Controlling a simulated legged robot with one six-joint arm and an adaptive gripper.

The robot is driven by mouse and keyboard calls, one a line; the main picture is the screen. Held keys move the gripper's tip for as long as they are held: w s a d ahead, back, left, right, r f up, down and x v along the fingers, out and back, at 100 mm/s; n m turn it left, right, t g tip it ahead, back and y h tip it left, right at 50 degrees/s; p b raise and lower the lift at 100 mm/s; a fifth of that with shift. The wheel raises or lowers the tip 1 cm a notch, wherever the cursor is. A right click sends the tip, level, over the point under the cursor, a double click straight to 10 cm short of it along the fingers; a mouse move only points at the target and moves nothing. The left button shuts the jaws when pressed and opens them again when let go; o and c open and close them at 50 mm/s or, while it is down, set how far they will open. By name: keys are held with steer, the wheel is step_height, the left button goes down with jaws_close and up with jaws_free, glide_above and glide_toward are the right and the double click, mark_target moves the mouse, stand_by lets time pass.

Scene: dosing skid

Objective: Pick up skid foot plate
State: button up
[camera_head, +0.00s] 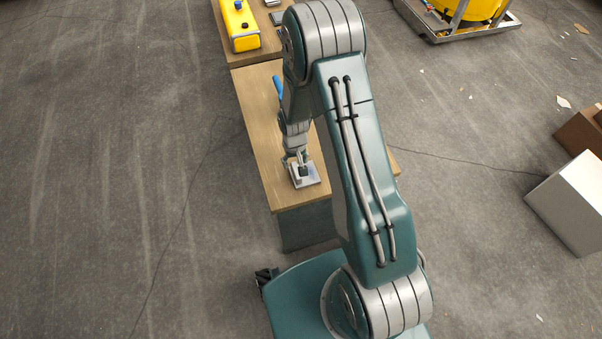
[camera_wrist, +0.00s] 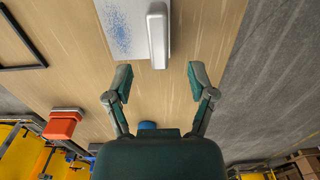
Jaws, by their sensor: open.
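The skid foot plate, a pale grey piece (camera_head: 312,180), lies near the close end of the wooden table in the head view. In the wrist view a light grey raised bar (camera_wrist: 158,35) stands beside a flat blue-speckled patch (camera_wrist: 121,28); I cannot tell whether both are one piece. My gripper (camera_wrist: 158,80) is open, with nothing between its fingers. The bar's end lies just beyond the gap between the fingertips. In the head view my gripper (camera_head: 302,163) is over the plate and partly hides it.
A yellow container (camera_head: 239,25) stands at the table's far end. A blue item (camera_head: 278,86) lies nearer. The wrist view shows a red-orange block (camera_wrist: 62,124) and a black frame (camera_wrist: 20,40). A white box (camera_head: 570,205) stands on the floor at right.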

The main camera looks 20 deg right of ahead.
mark_target(296, 170)
steer(key=shift+s+f, duration=0.1)
steer(key=shift+f, duration=3.05)
jaws_close()
